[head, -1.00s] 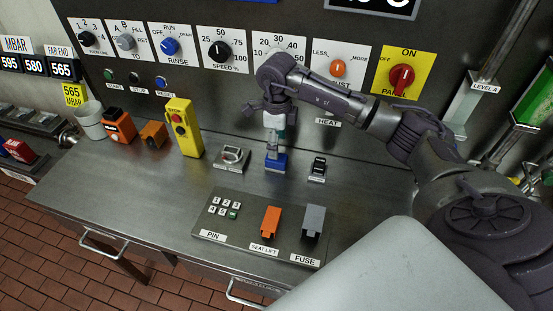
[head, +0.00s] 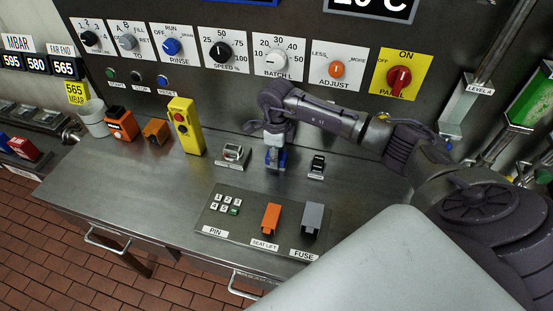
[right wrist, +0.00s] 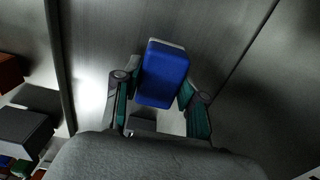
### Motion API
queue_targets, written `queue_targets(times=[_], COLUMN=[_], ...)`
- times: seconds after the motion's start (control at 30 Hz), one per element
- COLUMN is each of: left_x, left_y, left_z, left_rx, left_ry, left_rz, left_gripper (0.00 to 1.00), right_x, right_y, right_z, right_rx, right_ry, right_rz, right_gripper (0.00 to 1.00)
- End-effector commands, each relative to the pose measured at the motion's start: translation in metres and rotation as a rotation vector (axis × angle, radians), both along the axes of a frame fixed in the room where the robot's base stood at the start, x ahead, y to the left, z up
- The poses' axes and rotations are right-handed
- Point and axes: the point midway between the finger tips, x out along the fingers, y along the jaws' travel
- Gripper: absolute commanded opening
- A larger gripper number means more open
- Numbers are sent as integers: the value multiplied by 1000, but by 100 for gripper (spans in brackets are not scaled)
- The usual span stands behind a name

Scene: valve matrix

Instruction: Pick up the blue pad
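The blue pad (head: 282,157) stands on the steel counter near the back panel, mostly covered by my right gripper in the head view. In the right wrist view the blue pad (right wrist: 163,75) is a blue block with a pale edge, lying between the fingertips. My right gripper (head: 275,158) points down over it. Its green-lined fingers (right wrist: 158,92) are spread, one on each side of the pad, close to its sides. Firm contact is not visible. My left gripper is not in view.
A small gauge box (head: 234,155) stands left of the pad and a black switch (head: 317,166) right of it. In front are the orange seat lift cover (head: 271,219) and grey fuse cover (head: 312,218). A yellow control box (head: 186,126) stands further left.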

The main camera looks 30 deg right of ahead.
Motion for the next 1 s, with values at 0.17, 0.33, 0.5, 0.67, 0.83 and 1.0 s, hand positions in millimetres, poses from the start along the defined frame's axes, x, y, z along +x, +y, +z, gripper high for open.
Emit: queue_targets(times=[0.17,0.33,0.5,0.67,0.83,1.0], left_x=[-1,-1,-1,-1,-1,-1], left_y=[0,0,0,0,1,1], left_z=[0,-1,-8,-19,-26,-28], left_rx=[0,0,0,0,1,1], left_ry=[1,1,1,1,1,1], left_rz=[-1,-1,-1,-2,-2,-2], left_gripper=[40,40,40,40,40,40], right_x=[0,0,1,1,1,0], right_y=[0,0,0,-1,0,0], right_z=[0,2,20,52,83,98], right_rx=[0,0,0,-1,0,0], right_ry=[0,-1,-5,-6,-6,-1], right_rz=[0,0,1,2,0,0], right_gripper=[11,11,11,11,11,11])
